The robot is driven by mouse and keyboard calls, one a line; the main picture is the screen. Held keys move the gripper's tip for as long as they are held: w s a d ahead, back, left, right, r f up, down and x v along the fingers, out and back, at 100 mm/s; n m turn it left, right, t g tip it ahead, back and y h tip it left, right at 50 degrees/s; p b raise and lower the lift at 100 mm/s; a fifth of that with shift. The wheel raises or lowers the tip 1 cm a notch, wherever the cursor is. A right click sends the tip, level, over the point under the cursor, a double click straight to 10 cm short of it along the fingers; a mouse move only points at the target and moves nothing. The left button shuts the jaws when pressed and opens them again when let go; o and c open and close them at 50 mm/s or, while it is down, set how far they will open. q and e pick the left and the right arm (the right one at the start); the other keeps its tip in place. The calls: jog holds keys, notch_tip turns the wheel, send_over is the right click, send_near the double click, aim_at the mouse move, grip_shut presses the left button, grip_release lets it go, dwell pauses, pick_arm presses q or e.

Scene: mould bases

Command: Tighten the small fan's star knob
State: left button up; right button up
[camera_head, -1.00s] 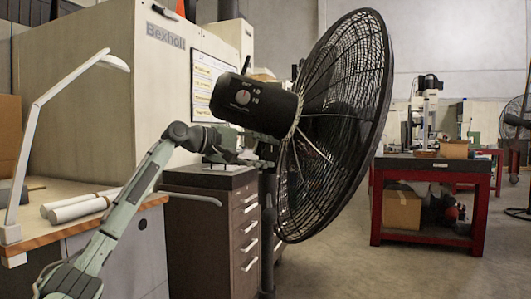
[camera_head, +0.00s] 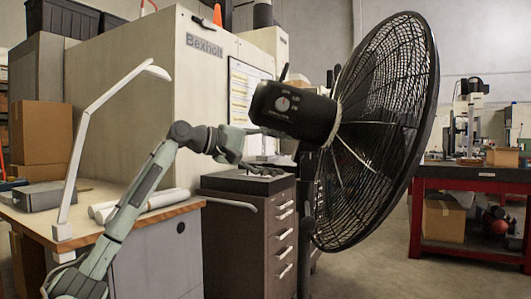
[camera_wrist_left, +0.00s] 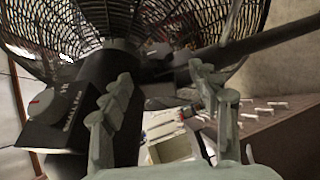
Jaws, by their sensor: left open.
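The fan has a black motor housing (camera_head: 305,116) and a round wire cage (camera_head: 385,135). My left gripper (camera_head: 282,152) is open just below the housing, pointing toward the cage. In the left wrist view the gripper (camera_wrist_left: 160,108) is open, with the housing (camera_wrist_left: 75,105) close by at the left and the cage (camera_wrist_left: 165,22) ahead. A dark bar (camera_wrist_left: 265,44), possibly the fan pole, crosses the upper right. A small dark shape shows between the fingers; I cannot tell if it is the star knob.
A drawer cabinet (camera_head: 282,245) stands below the gripper. A bench (camera_head: 190,205) with white rolls (camera_head: 165,198) and a lamp (camera_head: 85,145) is at the left. A large pale machine (camera_head: 130,95) stands behind. A red table (camera_head: 470,220) is at the right, with open floor before it.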

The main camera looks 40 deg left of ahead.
pick_arm(q)
jog(key=v, duration=0.4)
jog(key=shift+f, duration=0.1)
dwell(0.4)
